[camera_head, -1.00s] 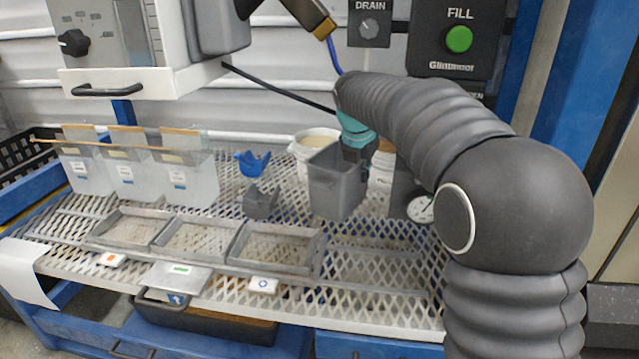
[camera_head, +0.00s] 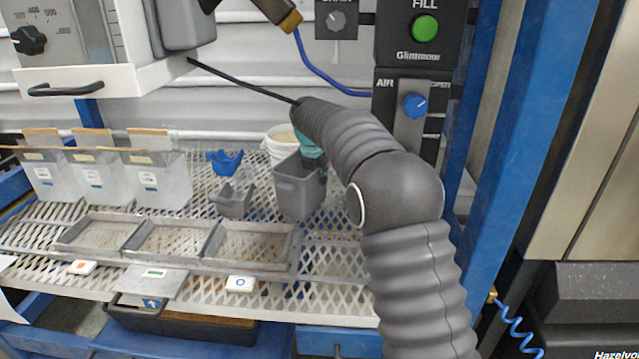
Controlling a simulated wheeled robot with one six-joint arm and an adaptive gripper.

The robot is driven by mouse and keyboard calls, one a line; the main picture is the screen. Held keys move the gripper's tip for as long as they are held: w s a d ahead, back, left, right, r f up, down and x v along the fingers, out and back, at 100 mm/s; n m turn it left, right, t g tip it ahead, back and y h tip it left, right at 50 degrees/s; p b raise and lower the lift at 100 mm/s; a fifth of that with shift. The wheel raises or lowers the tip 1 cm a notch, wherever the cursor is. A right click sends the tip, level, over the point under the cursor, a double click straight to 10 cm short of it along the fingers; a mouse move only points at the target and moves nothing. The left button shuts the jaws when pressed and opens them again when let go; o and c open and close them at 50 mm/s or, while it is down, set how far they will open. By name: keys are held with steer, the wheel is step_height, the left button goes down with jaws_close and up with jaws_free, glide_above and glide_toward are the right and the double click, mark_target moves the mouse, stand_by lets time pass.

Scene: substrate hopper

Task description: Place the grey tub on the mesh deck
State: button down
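The grey tub (camera_head: 296,190) is upright over the back part of the white mesh deck (camera_head: 335,262), right of a small grey scoop-like piece. I cannot tell whether its base touches the mesh or is slightly above it. My gripper (camera_head: 321,172) is at the tub's right side near the rim, below the teal wrist part. The fingers are dark, small and partly hidden by the tub and my arm, so their opening does not show.
A white bucket (camera_head: 281,146) stands behind the tub. A blue piece (camera_head: 225,161) and the grey scoop-like piece (camera_head: 234,203) are left of it. Shallow trays (camera_head: 249,268) lie in front, and clear bins (camera_head: 160,185) stand left. The control panel (camera_head: 405,60) is above right.

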steer(key=shift+f, duration=0.7)
steer(key=c, duration=1.3)
jaws_free()
steer(key=shift+f, duration=0.15)
steer(key=p+v, duration=0.1)
steer(key=v, duration=1.1)
steer(key=shift+p, duration=0.4)
steer(key=shift+a, duration=0.1)
